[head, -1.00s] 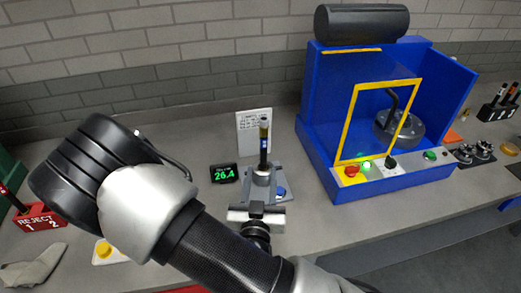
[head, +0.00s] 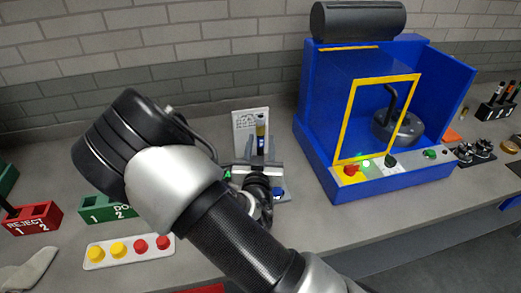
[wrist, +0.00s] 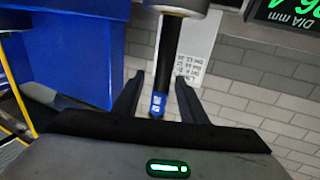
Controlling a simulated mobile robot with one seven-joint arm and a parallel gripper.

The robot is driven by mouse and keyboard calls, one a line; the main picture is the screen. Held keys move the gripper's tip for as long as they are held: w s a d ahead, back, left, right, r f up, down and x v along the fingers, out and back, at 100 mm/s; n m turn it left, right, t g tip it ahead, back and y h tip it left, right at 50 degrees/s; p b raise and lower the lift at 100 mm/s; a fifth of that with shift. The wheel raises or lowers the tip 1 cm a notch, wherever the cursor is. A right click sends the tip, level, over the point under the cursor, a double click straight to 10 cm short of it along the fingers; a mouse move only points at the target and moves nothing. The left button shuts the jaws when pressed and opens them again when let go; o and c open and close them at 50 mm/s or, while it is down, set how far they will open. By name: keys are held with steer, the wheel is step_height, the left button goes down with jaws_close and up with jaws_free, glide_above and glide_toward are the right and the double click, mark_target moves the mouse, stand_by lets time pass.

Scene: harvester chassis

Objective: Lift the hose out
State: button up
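The hose is a dark, thin upright piece with a blue label (head: 261,142), standing in a grey gauge on the bench. Its lower part is hidden behind my gripper in the head view. In the wrist view the hose (wrist: 168,62) appears upside down, coming out of the gauge's pale metal collar (wrist: 182,6). My gripper (wrist: 158,92) is open, with one finger on each side of the hose near its blue label; I see gaps beside it. In the head view my gripper (head: 257,168) is in front of the gauge.
A blue machine (head: 330,150) with a yellow-framed door stands close on the right. A red reject rack (head: 35,218), a green rack (head: 108,208) and a strip of yellow and red buttons (head: 130,251) lie to the left. A printed card (head: 246,119) stands behind the gauge.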

steer(key=shift+w+d, duration=0.15)
steer(key=shift+w, duration=1.4)
jaws_close()
steer(key=shift+r, duration=0.15)
